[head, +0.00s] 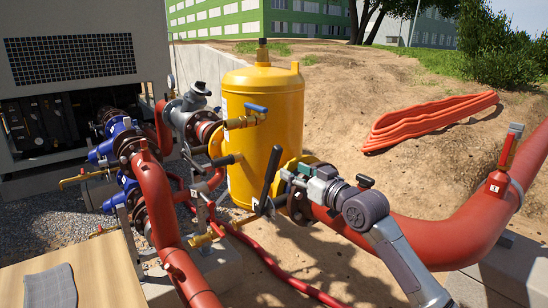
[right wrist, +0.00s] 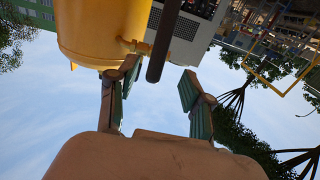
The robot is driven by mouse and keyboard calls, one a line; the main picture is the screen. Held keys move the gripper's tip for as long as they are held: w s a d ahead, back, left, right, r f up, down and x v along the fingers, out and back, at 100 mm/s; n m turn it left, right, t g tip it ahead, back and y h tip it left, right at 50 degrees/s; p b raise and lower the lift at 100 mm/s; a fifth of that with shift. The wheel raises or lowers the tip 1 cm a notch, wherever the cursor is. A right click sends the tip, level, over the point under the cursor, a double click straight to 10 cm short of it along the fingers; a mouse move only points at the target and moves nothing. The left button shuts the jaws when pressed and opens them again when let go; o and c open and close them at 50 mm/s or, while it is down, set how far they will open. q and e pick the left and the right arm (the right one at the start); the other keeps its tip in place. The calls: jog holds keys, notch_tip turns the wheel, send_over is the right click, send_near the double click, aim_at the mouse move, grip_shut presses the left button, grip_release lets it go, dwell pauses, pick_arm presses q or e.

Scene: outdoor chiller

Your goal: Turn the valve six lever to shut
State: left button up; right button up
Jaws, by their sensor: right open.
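A black lever (head: 270,171) stands steeply, leaning a little right at its top, on a valve at the red pipe in front of the yellow tank. No number is readable on it, so I cannot tell from a label that it is valve six. My right gripper (head: 287,178) is just right of this lever, its teal-padded fingers toward it. In the right wrist view the gripper (right wrist: 158,82) is open, and the end of the dark lever (right wrist: 164,38) shows between its fingertips. The fingers are not closed on it. My left gripper is not in view.
The yellow tank (head: 264,100) stands close behind the lever. Red pipes (head: 154,195) and blue fittings fill the left. An orange hose (head: 425,120) lies on open sand.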

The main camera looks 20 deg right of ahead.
aim_at(278, 162)
jog(key=p+x, duration=0.2)
jog(key=x, duration=0.6)
jog(key=shift+x, duration=0.9)
jog(key=shift+f, duration=0.15)
grip_shut()
